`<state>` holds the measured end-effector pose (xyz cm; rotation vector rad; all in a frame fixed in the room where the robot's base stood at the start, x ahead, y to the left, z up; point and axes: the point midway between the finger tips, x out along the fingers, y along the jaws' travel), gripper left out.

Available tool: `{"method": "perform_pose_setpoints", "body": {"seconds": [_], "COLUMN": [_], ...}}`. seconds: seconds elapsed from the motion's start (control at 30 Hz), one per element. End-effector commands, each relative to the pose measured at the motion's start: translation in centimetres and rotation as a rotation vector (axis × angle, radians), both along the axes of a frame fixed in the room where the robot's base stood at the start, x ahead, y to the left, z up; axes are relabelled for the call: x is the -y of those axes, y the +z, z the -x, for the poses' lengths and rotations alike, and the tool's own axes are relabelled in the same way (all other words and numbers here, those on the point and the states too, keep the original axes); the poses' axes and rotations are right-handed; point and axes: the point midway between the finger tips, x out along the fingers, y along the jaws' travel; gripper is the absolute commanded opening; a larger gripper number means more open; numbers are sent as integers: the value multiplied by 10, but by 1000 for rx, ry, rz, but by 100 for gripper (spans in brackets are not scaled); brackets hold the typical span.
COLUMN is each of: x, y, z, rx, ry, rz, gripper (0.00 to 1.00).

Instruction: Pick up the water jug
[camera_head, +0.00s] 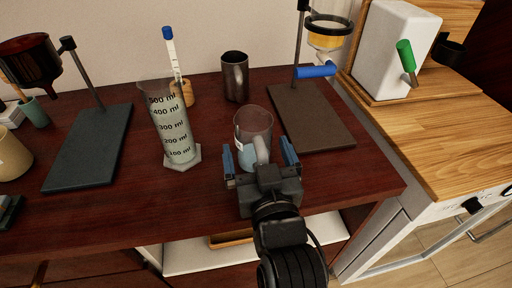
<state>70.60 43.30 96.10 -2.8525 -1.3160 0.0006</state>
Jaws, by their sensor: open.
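The water jug (253,124) is a clear cup-like vessel with a pale handle and bluish liquid low inside. It stands upright on the dark red wooden table (215,207) near the front edge. My gripper (260,160) is open, with one blue-padded finger on each side of the jug's lower part and handle. From this view I cannot tell whether the fingers touch the jug. The jug's base is partly hidden by my gripper.
A graduated cylinder (172,130) stands close on the left. A dark metal mug (235,76) is behind the jug. A stand with a brown base (308,118) and a yellow-filled funnel (327,38) is at right. Another stand's dark base (90,148) is further left.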

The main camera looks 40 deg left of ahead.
Motion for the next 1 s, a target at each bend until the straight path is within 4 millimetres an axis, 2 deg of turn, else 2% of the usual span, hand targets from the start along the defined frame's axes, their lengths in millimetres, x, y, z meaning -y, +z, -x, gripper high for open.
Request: {"method": "perform_pose_setpoints", "body": {"seconds": [0.13,0.9,1.0], "x": [0,1,1], "y": [0,0,1], "z": [0,0,0], "rx": [0,0,1], "ry": [0,0,0], "rz": [0,0,-2], "gripper": [98,24,19]}}
